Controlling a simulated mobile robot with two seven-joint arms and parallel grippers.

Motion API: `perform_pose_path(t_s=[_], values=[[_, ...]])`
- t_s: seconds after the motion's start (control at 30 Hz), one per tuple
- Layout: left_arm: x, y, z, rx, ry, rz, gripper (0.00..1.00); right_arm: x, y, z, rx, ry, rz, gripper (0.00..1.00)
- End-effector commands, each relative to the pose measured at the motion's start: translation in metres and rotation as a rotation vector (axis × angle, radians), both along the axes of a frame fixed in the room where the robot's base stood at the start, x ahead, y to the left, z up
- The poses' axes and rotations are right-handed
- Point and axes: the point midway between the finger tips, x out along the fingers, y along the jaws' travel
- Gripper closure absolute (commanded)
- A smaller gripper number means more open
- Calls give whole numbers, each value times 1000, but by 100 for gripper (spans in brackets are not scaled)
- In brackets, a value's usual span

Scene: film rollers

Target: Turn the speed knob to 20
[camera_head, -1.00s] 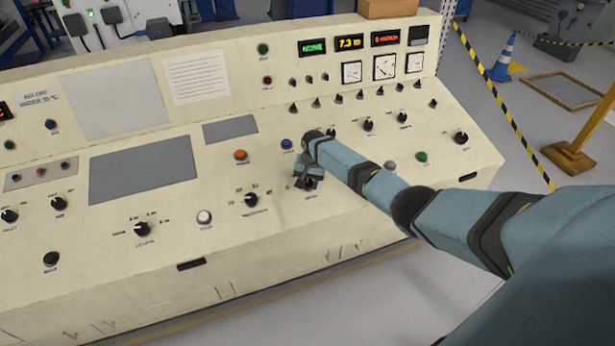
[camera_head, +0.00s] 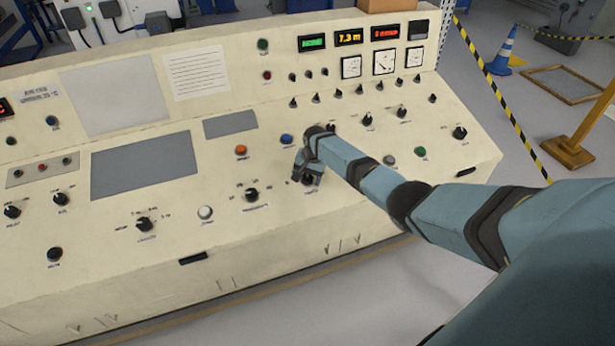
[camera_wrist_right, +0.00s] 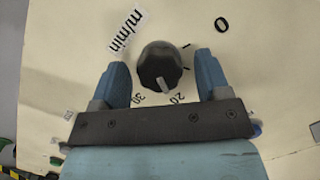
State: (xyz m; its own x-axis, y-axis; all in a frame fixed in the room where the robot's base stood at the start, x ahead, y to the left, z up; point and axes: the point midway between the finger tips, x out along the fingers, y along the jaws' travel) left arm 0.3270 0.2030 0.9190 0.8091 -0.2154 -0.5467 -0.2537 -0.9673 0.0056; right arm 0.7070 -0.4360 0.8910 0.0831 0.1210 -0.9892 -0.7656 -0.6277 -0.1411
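The speed knob (camera_wrist_right: 158,66) is black and round, with a white pointer line, on the cream panel in the right wrist view. Printed marks around it read m/min, 0, 20 and 30. The pointer line is at the lower side of the knob, close to the 20 mark (camera_wrist_right: 177,97). My right gripper (camera_wrist_right: 160,60) is open, with one blue finger on each side of the knob and a gap at both. In the head view my right gripper (camera_head: 303,172) is at the console, partly hiding the knob (camera_head: 311,180). My left gripper is not in view.
The sloped console (camera_head: 100,270) carries several other knobs, such as a black one (camera_head: 251,195) to the left, and buttons: blue (camera_head: 287,139), orange (camera_head: 241,150), white (camera_head: 205,212). A red display (camera_head: 385,32) is on the upright panel, its text too small to read.

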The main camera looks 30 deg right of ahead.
Motion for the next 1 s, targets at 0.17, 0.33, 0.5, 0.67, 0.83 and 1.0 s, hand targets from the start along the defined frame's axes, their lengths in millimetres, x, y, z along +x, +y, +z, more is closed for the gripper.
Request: perform_pose_path(t_s=[0.17, 0.33, 0.5, 0.67, 0.83, 1.0], values=[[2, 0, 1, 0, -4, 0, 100, 0, 0, 0, 1, 1, 0, 31], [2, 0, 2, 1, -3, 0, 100, -1, -1, 6, 1, -1, 1, 31], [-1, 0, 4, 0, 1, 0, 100, -3, -5, 35, -1, -4, 1, 31], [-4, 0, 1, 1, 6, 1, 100, -6, -10, 71, 0, -4, 0, 31], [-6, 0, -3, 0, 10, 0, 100, -9, -13, 106, 0, -3, 1, 31], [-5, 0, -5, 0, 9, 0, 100, -11, -16, 128, 0, -1, 0, 31]])
